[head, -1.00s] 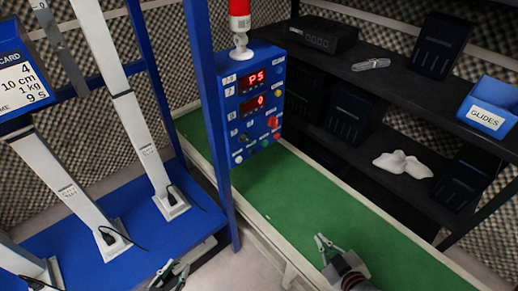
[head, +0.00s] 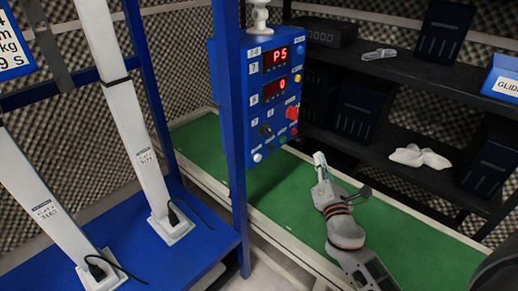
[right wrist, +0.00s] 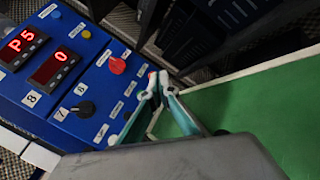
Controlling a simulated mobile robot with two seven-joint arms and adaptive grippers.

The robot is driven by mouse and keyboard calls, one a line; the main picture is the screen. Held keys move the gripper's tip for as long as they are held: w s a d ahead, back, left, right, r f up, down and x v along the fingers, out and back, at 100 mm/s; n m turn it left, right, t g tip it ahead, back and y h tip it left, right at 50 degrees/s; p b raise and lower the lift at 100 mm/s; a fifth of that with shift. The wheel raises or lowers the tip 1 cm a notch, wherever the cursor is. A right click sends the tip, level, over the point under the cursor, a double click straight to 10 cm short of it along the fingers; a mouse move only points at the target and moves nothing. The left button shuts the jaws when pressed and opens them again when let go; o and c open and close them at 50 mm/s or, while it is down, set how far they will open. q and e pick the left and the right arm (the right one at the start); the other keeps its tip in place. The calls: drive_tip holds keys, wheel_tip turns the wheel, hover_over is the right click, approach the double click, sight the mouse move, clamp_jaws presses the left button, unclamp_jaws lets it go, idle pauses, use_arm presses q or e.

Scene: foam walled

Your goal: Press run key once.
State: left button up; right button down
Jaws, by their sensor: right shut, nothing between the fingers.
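The blue control panel (head: 262,100) hangs on a blue post in the head view, with red displays reading "P5" and "0". A red knob (head: 291,113), a black knob (head: 266,130) and a white button (head: 257,157) show on its lower half. A small green button (head: 283,139) sits near its lower right edge; its lettering is too small to confirm it as the run key. My right gripper (head: 319,160) is shut and empty, right of the panel's lower edge and apart from it. In the right wrist view its fingertips (right wrist: 154,82) partly hide the panel's edge. My left gripper is out of view.
A green conveyor belt (head: 285,195) runs below the panel and my right gripper. Black shelves (head: 400,80) with dark boxes stand behind at the right. A blue bench (head: 190,250) with white posts is at the left. There is open room above the belt.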

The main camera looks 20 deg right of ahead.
sight(283, 140)
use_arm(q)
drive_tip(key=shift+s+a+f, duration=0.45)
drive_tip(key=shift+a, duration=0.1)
use_arm(e)
drive_tip(key=shift+w+a+r+n+h, duration=0.2)
drive_tip(key=shift+w+n+h, duration=0.1)
drive_tip(key=shift+w+n, duration=0.25)
use_arm(q)
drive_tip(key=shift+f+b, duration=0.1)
drive_tip(key=shift+b, duration=0.45)
use_arm(e)
drive_tip(key=w+a, duration=0.3)
drive_tip(key=w, duration=0.5)
drive_tip(key=shift+a, duration=0.25)
drive_tip(key=shift+w+a+f, duration=0.1)
drive_tip(key=shift+w+a, duration=0.05)
drive_tip(key=shift+w, duration=0.25)
